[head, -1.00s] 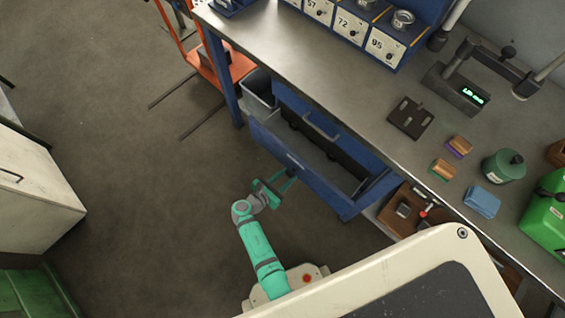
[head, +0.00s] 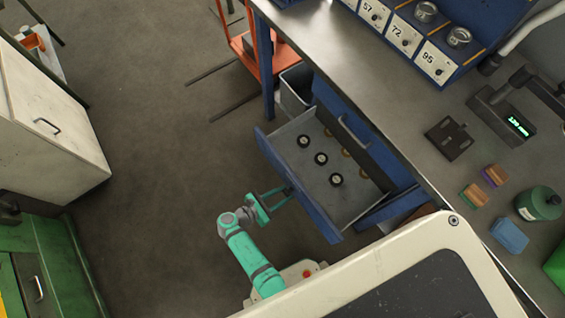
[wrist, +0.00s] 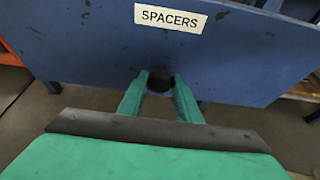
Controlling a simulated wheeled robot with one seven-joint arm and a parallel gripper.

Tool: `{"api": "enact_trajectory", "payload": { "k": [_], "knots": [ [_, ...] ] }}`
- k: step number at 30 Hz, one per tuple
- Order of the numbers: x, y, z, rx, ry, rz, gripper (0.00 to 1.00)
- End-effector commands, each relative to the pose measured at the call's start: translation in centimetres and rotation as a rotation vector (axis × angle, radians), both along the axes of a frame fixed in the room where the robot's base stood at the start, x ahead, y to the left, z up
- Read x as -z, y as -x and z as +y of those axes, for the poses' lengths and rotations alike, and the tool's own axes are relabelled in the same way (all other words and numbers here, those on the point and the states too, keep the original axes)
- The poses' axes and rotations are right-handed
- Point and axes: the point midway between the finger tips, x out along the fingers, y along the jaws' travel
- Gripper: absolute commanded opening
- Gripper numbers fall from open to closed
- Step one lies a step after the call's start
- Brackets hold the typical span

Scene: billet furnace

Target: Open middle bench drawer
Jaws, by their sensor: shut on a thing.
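The middle bench drawer (head: 318,207) stands pulled well out from under the bench, below a closed blue drawer (head: 345,108). Its grey tray holds several round black-rimmed pieces near the front and brass-coloured ones further back. Its blue front fills much of the wrist view (wrist: 235,55) and carries a label reading SPACERS (wrist: 171,18). My gripper (head: 287,191) is at the outside of this front, its green fingers (wrist: 160,82) shut on the drawer handle. Only a dark bit of the handle shows between the fingertips; the rest is hidden.
The steel bench top (head: 400,110) carries a dark plate (head: 449,138), small blocks and a green canister (head: 539,203). A grey bin (head: 295,92) and an orange trolley (head: 250,55) stand beyond the drawer. A cream cabinet (head: 45,130) is at left, with open floor between.

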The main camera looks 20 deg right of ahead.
Motion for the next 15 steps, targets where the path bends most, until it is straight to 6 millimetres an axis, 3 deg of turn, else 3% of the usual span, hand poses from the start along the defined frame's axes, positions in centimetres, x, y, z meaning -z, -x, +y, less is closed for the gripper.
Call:
{"api": "enact_trajectory", "payload": {
  "k": [6,7,9,15],
  "knots": [
    [-0.01,0.11,-0.17,0.004,0.002,0.001,0.0],
    [-0.01,0.11,-0.17,0.004,0.002,0.001,0.33],
    [-0.01,0.09,-0.16,0.003,0.001,0.001,0.48],
    [0.01,0.02,-0.02,0.0,0.001,0.001,0.48]
  ]
}}
